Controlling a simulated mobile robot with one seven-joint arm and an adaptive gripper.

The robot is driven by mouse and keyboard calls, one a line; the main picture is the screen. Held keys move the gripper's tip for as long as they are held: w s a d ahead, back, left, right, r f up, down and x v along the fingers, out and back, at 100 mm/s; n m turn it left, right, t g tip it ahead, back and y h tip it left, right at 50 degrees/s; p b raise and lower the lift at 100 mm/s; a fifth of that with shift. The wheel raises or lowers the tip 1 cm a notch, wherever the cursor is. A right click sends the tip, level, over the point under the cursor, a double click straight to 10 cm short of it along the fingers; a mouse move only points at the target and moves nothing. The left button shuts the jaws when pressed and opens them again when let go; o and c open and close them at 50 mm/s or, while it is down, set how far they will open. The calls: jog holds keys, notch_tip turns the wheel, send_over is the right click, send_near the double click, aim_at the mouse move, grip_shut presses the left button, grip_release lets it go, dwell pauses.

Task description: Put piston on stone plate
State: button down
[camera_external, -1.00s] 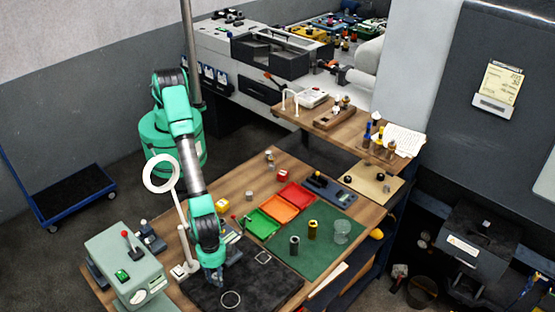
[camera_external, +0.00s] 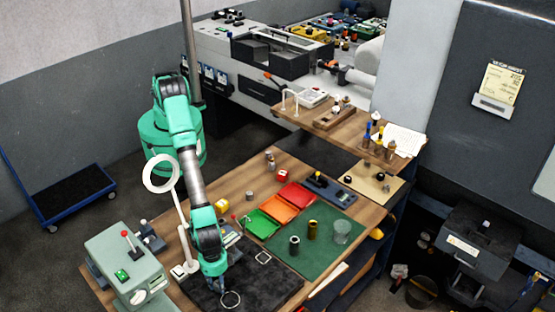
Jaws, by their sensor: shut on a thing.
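The stone plate (camera_external: 279,284) is the dark, flat slab at the near edge of the workbench. A pale ring outline (camera_external: 230,300) and a smaller pale square outline (camera_external: 263,257) show on it. My gripper (camera_external: 221,287) points down over the left part of the plate, close to the ring outline. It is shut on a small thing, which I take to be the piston. The piston is mostly hidden by the fingers and too small to make out. I cannot tell whether it touches the plate.
A green mat (camera_external: 318,262) right of the plate holds a dark cylinder (camera_external: 294,245), a brass cylinder (camera_external: 312,230) and a clear cup (camera_external: 341,232). Red, orange and green trays lie behind. A ring lamp (camera_external: 161,173) and a grey-green machine (camera_external: 124,262) stand left of my arm.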

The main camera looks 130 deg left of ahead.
jog(key=shift+f, duration=0.2)
jog(key=c, duration=1.4)
grip_release()
jog(key=shift+r, duration=0.25)
notch_tip(320, 180, up, 12)
jog(key=shift+b, duration=1.1)
